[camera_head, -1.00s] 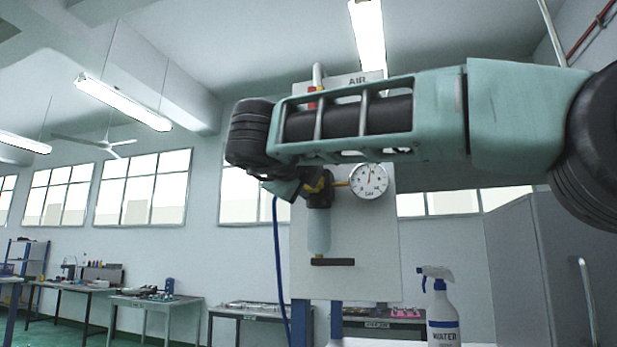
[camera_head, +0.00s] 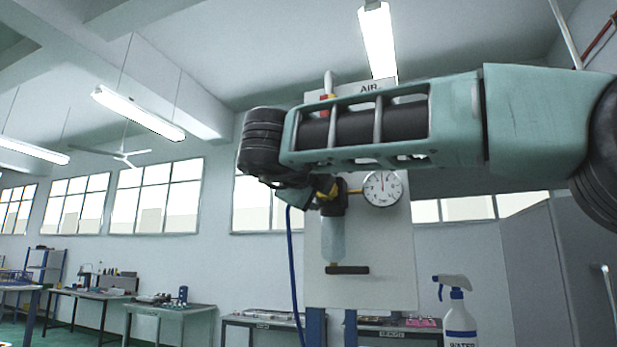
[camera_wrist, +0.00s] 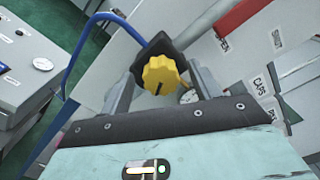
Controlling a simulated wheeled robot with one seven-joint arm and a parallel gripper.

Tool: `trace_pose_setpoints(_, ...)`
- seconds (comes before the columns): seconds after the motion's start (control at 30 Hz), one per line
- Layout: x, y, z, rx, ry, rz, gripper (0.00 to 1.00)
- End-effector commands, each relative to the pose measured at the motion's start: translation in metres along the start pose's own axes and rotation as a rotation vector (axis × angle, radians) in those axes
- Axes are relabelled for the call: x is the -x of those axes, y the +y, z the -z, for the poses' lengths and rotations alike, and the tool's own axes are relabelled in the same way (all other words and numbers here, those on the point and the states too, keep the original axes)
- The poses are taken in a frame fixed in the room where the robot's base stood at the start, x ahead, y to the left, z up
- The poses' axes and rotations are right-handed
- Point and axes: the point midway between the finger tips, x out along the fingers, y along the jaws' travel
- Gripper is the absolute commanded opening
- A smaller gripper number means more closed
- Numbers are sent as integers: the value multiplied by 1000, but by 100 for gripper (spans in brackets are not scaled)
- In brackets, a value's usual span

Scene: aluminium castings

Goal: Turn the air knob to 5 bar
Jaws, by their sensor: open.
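The yellow air knob (camera_wrist: 161,73) sits on a dark regulator body in the wrist view, a dark mark on its face. My gripper (camera_wrist: 160,80) is open, one finger on either side of the knob; I cannot tell whether they touch it. In the head view my gripper (camera_head: 306,195) is at the left side of the regulator, and the knob (camera_head: 328,189) is partly hidden behind it. The round white gauge (camera_head: 382,188) is right of the regulator, its needle pointing roughly up; its numbers are too small to read. The gauge also shows, partly hidden, in the wrist view (camera_wrist: 188,97).
The regulator is on a pale board (camera_head: 390,270) marked AIR, with a clear bowl (camera_head: 332,238) below it. A blue hose (camera_head: 291,265) hangs at the left. A spray bottle (camera_head: 459,318) stands at lower right. Benches (camera_head: 160,307) line the back wall.

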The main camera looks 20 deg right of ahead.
Motion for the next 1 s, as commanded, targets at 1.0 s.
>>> trace_pose_setpoints(1.0, 170, 0, 0, 0, -1, 0, 63)
